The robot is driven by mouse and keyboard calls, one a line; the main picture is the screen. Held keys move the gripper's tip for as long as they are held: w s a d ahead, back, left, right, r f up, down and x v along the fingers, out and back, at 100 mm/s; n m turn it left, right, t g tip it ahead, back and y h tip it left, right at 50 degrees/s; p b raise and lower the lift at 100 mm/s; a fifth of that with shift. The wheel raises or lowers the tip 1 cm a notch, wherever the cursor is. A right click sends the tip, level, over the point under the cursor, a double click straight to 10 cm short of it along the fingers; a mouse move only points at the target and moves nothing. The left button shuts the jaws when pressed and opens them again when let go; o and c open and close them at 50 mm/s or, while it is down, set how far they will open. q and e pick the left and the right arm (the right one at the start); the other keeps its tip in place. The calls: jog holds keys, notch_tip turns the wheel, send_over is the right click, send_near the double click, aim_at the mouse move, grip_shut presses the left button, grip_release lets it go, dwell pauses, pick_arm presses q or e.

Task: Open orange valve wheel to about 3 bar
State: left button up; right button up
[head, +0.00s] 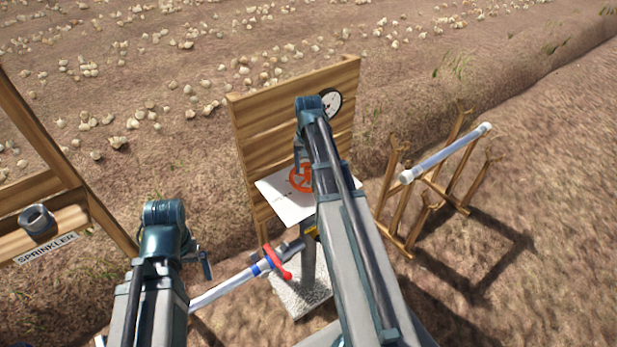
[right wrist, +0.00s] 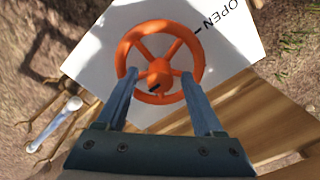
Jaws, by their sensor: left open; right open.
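The orange valve wheel (head: 300,178) lies over a white plate (head: 272,187) in front of a wooden board; my right arm covers part of it. In the right wrist view the wheel (right wrist: 126,46) shows its spokes and hub, and the plate (right wrist: 90,62) reads OPEN. My right gripper (right wrist: 160,74) is open, its two fingers reaching over the near rim on either side of the hub; contact cannot be told. The round white gauge (head: 333,101) is partly behind my right arm and its reading is too small to tell. My left gripper (head: 206,265) is open and empty, left of the pipe.
A pipe (head: 222,289) with a red lever (head: 280,266) runs below the plate. A wooden rack (head: 388,190) holding a white pipe (head: 447,152) stands right. A wooden frame with a SPRINKLER label (head: 45,248) stands left. Onions lie on the soil behind.

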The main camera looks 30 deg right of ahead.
jog(key=shift+f, duration=0.45)
pick_arm(q)
jog(key=shift+f, duration=0.45)
pick_arm(e)
grip_shut()
jog(key=shift+n, duration=0.4)
jog(key=n, duration=0.3)
jog(key=shift+n, duration=2.5)
